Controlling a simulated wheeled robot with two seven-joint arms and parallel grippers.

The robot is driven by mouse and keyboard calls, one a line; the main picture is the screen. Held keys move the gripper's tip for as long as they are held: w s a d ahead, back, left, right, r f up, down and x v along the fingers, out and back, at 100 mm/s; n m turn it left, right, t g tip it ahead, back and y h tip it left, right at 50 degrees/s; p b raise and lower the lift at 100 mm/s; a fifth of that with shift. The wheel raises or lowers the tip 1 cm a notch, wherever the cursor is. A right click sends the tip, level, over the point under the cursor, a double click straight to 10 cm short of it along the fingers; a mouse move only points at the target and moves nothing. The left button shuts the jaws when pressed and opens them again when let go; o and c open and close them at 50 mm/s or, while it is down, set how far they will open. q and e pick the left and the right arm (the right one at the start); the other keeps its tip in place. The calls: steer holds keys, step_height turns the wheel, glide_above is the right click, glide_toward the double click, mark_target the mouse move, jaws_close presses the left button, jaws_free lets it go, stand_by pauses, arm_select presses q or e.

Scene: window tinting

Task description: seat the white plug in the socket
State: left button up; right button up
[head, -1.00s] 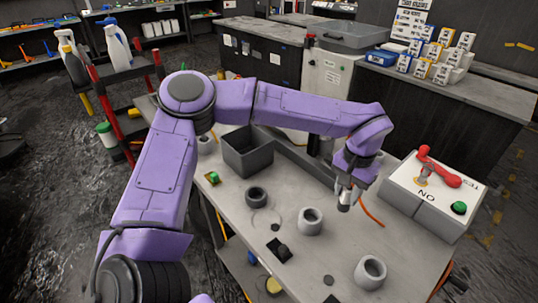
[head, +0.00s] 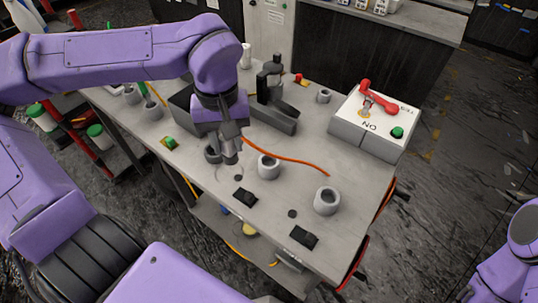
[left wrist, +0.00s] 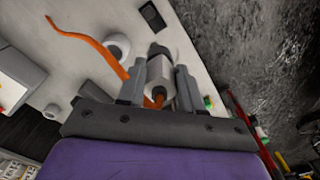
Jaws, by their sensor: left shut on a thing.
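My left gripper (head: 230,150) points down over the middle of the bench. In the left wrist view its two fingers (left wrist: 160,85) are shut on the white plug (left wrist: 158,74), with the orange cable (left wrist: 158,95) at the plug's near end. A dark grey ring socket (head: 212,154) is just left of the gripper in the head view, partly hidden by it. I cannot tell whether the plug touches it. Light grey ring sockets (head: 268,167) and (head: 327,201) stand to the right. My right gripper is out of view.
A dark open bin (head: 182,105) and a dark bracket stand (head: 272,105) are behind the gripper. A white switch box (head: 375,120) with a red lever is at the back right. Black pads (head: 304,237) lie along the front edge of the bench (head: 350,255).

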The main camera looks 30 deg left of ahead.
arm_select(q)
steer(key=w+d+f, duration=0.1)
steer(key=w+f, duration=0.2)
steer(key=w+d+f, duration=0.2)
steer(key=w+f, duration=0.1)
steer(key=f, duration=0.1)
steer(key=w+d+f, duration=0.1)
steer(key=w+f, duration=0.2)
steer(key=f, duration=0.1)
steer(key=shift+w+d+p, duration=0.2)
steer(key=shift+w+p, duration=0.1)
steer(key=shift+p, duration=0.05)
steer(key=shift+w+f, duration=0.1)
steer(key=shift+f, duration=0.2)
steer(key=shift+f, duration=0.1)
steer(key=o, duration=1.1)
steer(key=shift+c, duration=0.2)
